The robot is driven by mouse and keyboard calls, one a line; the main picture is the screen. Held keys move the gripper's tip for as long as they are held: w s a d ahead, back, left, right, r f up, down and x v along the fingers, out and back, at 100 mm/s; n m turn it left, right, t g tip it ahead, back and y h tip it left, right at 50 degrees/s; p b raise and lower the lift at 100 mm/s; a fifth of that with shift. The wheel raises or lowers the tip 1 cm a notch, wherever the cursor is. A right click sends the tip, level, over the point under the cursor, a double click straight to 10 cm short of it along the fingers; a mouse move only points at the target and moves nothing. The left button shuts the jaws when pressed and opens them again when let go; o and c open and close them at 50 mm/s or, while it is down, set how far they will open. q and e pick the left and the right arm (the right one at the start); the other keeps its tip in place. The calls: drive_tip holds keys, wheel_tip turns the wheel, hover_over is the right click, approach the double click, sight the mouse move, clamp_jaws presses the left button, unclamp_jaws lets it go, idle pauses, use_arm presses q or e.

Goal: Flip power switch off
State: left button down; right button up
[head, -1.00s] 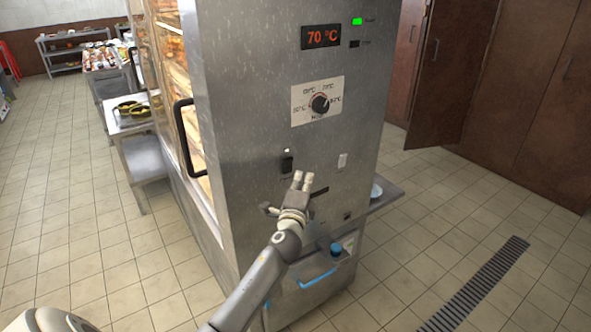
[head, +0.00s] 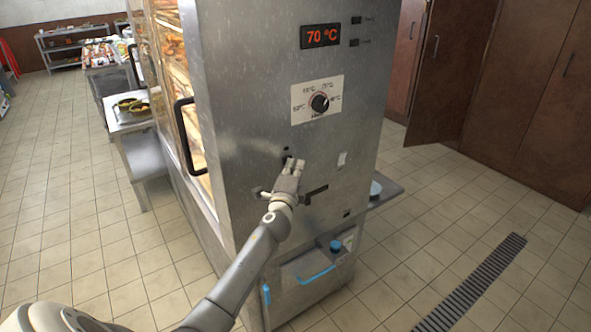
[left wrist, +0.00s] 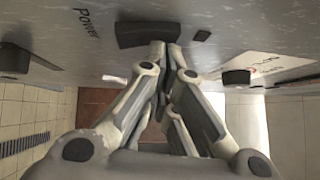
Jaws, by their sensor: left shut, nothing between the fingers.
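The steel cabinet (head: 240,95) has a dark power switch (head: 287,155) on its front, mostly hidden behind my left gripper (head: 293,165) in the head view. In the left wrist view the switch (left wrist: 147,33) is a dark block beside the printed word "Power" (left wrist: 87,23). My left gripper (left wrist: 165,48) is shut and empty, its fingertips at the edge of the switch; I cannot tell if they touch it. The upper indicator light (head: 356,20) is dark. The red display (head: 320,35) reads 70 °C. My right gripper is not in view.
A temperature dial (head: 320,103) sits above the gripper. A black door handle (head: 184,138) sticks out at the cabinet's left. A small shelf (head: 385,193) juts out at its right. Open tiled floor (head: 440,235) lies to the right.

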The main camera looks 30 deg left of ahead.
use_arm(q)
drive_tip(key=v, duration=1.2)
idle(0.5)
